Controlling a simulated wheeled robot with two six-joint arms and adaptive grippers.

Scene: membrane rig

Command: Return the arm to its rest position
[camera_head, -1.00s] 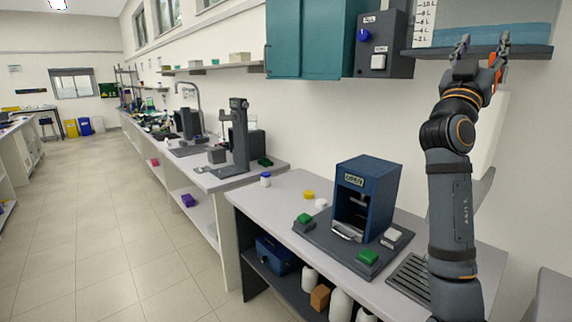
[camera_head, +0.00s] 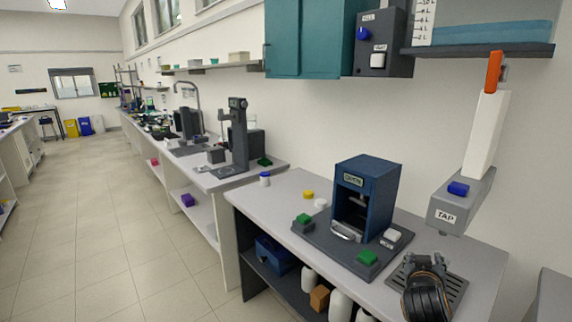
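My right arm is low at the bottom right, in front of the grey drain grate (camera_head: 457,285) on the bench. Its gripper (camera_head: 424,262) is seen foreshortened over the grate, with its two fingers apart and nothing visible between them. I cannot tell whether it touches the grate. The white tap column (camera_head: 486,135) stands above, with an orange lever (camera_head: 493,72) on top and a grey block labelled TAP (camera_head: 446,216) below, bearing a blue button (camera_head: 458,188). My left gripper is not in view.
A blue press-like machine (camera_head: 372,190) stands on a dark base with green buttons (camera_head: 367,257), left of my arm. A shelf with a blue tank (camera_head: 490,35) hangs at the upper right. A dark switch box (camera_head: 385,58) is on the wall. Floor at left is clear.

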